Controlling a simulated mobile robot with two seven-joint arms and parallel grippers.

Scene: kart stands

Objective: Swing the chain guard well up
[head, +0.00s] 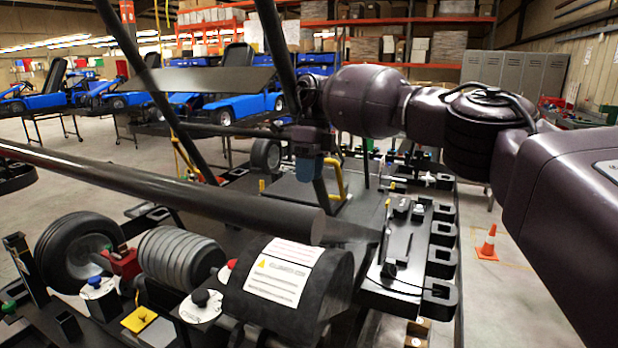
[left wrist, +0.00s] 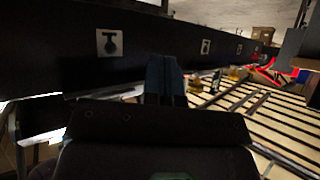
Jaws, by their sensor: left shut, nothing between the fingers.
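A black rounded cover with a white warning label (head: 300,304) sits at the lower middle of the head view, over the kart stand; it looks like the chain guard and appears lowered. My right gripper (head: 308,172) points down behind and above it, apart from it; its fingers overlap in this view, so their opening is unclear. My left gripper (left wrist: 166,80) shows only in the left wrist view, shut and empty, close to a dark panel (left wrist: 70,55) with small white pictogram labels. Whether it touches the panel is unclear.
Left of the cover are a ribbed grey cylinder (head: 175,262) and a wheel (head: 75,250). A black slotted tray (head: 408,250) lies right. An orange cone (head: 487,245) stands on the open floor.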

